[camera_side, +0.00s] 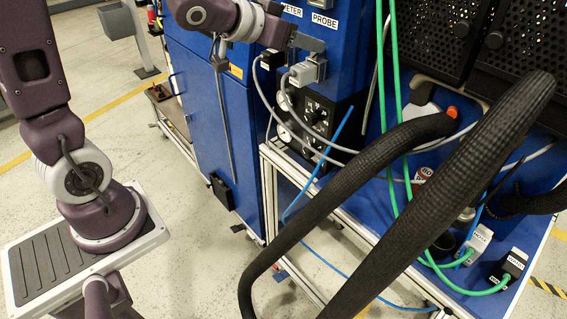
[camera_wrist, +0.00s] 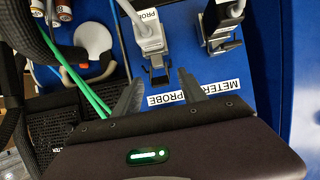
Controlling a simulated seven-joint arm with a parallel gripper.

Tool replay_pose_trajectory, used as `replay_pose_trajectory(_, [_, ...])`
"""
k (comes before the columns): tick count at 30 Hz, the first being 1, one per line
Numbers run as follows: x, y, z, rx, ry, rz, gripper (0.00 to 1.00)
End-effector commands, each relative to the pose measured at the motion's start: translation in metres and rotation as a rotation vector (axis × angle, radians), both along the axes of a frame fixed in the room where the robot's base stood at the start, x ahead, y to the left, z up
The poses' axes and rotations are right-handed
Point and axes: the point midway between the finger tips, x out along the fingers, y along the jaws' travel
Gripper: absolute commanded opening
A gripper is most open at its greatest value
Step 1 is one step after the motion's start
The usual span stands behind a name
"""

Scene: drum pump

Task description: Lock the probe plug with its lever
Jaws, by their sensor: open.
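The grey probe plug (camera_side: 309,70) sits at the blue panel below the PROBE label (camera_side: 325,21). In the wrist view the same plug (camera_wrist: 150,36) has a cable and a white PROBE tag. A small black lever part (camera_wrist: 159,74) stands at the plug's end facing my gripper; its exact angle is hard to tell. My gripper (camera_wrist: 158,92) is open, its fingers apart on either side of the space just short of the lever. In the side view my gripper (camera_side: 306,42) is just above the plug, and I cannot see whether it touches.
The black meter plug (camera_wrist: 222,30) sits close beside the probe plug, also shown in the side view (camera_side: 271,60). A dial panel (camera_side: 318,112) is below. Thick black hoses (camera_side: 340,180) and green cables (camera_side: 397,120) cross in front on the right.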

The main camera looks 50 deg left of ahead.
Motion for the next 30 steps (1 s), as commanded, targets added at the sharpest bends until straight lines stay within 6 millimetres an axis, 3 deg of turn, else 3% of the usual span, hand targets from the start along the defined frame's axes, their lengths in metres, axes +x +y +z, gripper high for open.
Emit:
replay_pose_trajectory(4, [-0.0001, 0.0000, 0.0002, 0.000, 0.000, 0.000, 0.45])
replay_pose_trajectory(9, [-0.0002, 0.0000, 0.0002, 0.000, 0.000, 0.000, 0.12])
replay_pose_trajectory(26, [-0.0050, -0.0003, -0.0057, 0.001, -0.136, 0.000, 0.11])
replay_pose_trajectory(27, [-0.0050, -0.0004, -0.0058, 0.000, -0.136, -0.001, 0.33])
replay_pose_trajectory(30, [-0.0050, -0.0003, -0.0057, 0.000, -0.135, 0.000, 0.53])
